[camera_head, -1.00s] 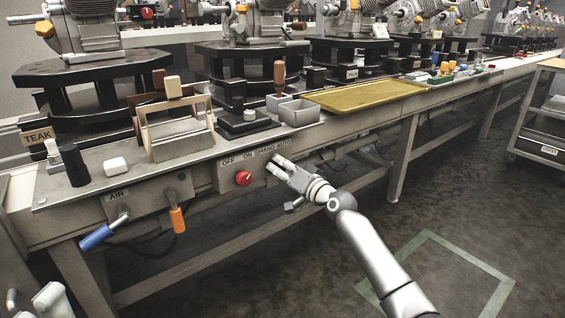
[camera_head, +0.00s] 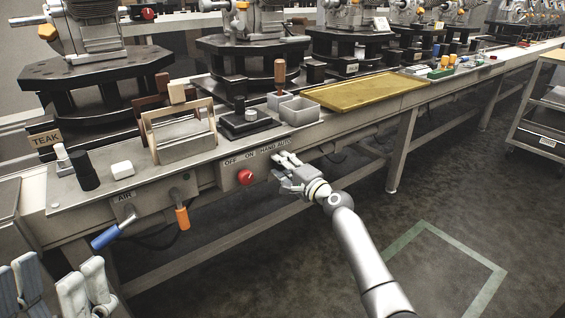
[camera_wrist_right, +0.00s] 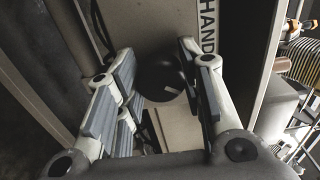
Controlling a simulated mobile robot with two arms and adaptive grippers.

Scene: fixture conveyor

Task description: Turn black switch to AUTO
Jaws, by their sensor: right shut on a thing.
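The black switch (camera_wrist_right: 160,82) shows as a round dark knob between the fingers in the right wrist view. The word HAND (camera_wrist_right: 207,28) runs along the panel beside it. In the head view, my right gripper (camera_head: 283,161) is at the control panel (camera_head: 262,167), below the HAND and AUTO lettering, and it hides the switch. It is shut on the switch. The knob's pointing direction cannot be told clearly. My left gripper (camera_head: 56,287) is at the lower left of the head view, fingers apart and empty, away from the panel.
A red knob (camera_head: 245,177) sits on the panel just left of my right gripper. Blue (camera_head: 106,237) and orange (camera_head: 182,218) handles hang farther left. A wooden-handled carrier (camera_head: 185,148) and grey bin (camera_head: 300,110) stand on the bench above. The floor in front is clear.

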